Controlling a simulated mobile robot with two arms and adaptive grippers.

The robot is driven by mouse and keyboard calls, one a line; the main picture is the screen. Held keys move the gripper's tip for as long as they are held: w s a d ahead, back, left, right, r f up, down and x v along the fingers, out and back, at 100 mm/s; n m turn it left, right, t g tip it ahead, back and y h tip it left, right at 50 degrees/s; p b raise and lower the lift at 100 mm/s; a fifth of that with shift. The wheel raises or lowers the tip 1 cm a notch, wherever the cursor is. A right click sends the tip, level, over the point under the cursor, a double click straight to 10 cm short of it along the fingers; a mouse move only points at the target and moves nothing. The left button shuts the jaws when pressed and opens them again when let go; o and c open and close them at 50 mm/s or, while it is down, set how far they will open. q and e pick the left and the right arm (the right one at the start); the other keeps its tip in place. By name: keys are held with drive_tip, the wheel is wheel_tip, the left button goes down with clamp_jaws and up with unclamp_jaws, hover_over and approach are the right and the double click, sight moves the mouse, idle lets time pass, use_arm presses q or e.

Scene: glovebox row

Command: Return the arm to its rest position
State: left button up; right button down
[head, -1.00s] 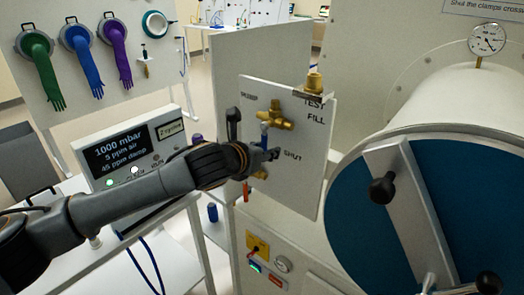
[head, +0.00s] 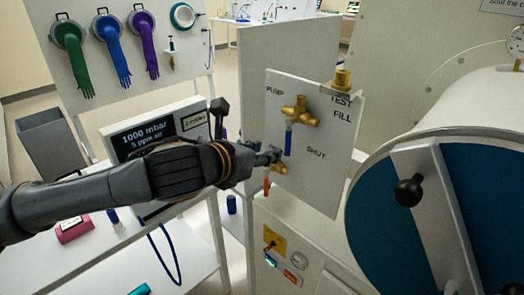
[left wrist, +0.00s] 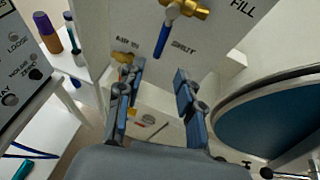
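My left arm reaches in from the left in the head view. Its gripper (head: 272,157) is just left of the lower part of the valve panel (head: 330,180). In the left wrist view the gripper (left wrist: 157,78) is open, its two fingers apart with nothing between them. A brass valve (head: 299,112) with a blue handle hanging down (head: 288,142) is on the panel; the handle also shows beyond the fingertips in the left wrist view (left wrist: 163,40). A lower brass valve (head: 279,169) with an orange handle (head: 266,187) is partly hidden by the gripper. My right gripper is not in view.
A round blue door (head: 375,205) with a clamp bar and black knob (head: 408,192) stands at the right. A display box (head: 157,130) and white bench (head: 95,268) are at left, partly behind my arm. Gloves hang on a board (head: 110,100) behind.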

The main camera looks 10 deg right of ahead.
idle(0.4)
